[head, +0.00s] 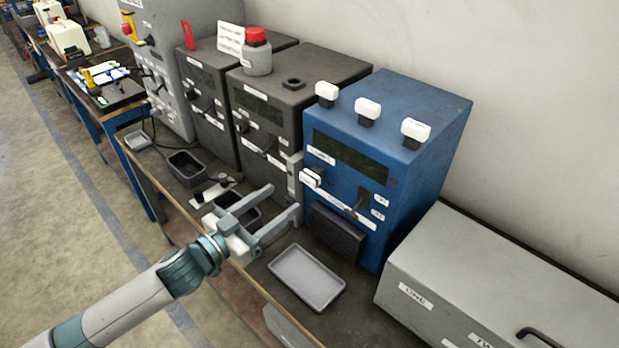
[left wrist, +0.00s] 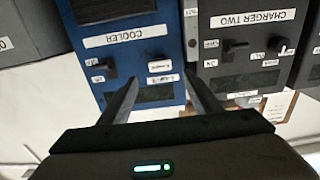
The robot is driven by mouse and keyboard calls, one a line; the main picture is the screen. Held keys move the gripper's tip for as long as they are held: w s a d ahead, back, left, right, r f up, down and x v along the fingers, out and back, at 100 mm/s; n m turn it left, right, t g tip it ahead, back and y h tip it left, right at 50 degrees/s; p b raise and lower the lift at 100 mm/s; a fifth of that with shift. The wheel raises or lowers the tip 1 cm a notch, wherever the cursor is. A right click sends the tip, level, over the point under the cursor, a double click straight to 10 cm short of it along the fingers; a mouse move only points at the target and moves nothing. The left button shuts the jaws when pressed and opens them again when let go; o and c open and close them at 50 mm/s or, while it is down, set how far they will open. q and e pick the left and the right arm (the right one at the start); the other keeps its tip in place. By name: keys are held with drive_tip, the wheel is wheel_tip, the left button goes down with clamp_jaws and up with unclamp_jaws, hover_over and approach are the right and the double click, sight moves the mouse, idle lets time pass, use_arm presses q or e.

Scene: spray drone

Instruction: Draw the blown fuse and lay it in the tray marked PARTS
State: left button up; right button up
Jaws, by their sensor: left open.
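The blue cooler (head: 400,135) stands on the bench. A light grey empty tray (head: 306,277) lies in front of the cooler; no PARTS marking is legible. My right gripper is out of view.
Several white-capped plugs (head: 367,110) stand on the cooler's top. Dark chargers (head: 315,75) stand to its left, one carrying a red-capped bottle (head: 257,52). A black bin (head: 187,165) lies on the bench. A grey cabinet (head: 500,280) stands at right.

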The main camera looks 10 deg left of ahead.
sight(306, 181)
use_arm(q)
drive_tip(key=shift+x, duration=4.45)
drive_tip(key=shift+p, duration=0.7)
drive_tip(key=c, duration=1.4)
drive_tip(key=shift+s, duration=0.1)
drive_tip(key=shift+s+a, duration=0.1)
drive_tip(key=shift+p+v, duration=0.55)
drive_tip(key=shift+v, duration=2.3)
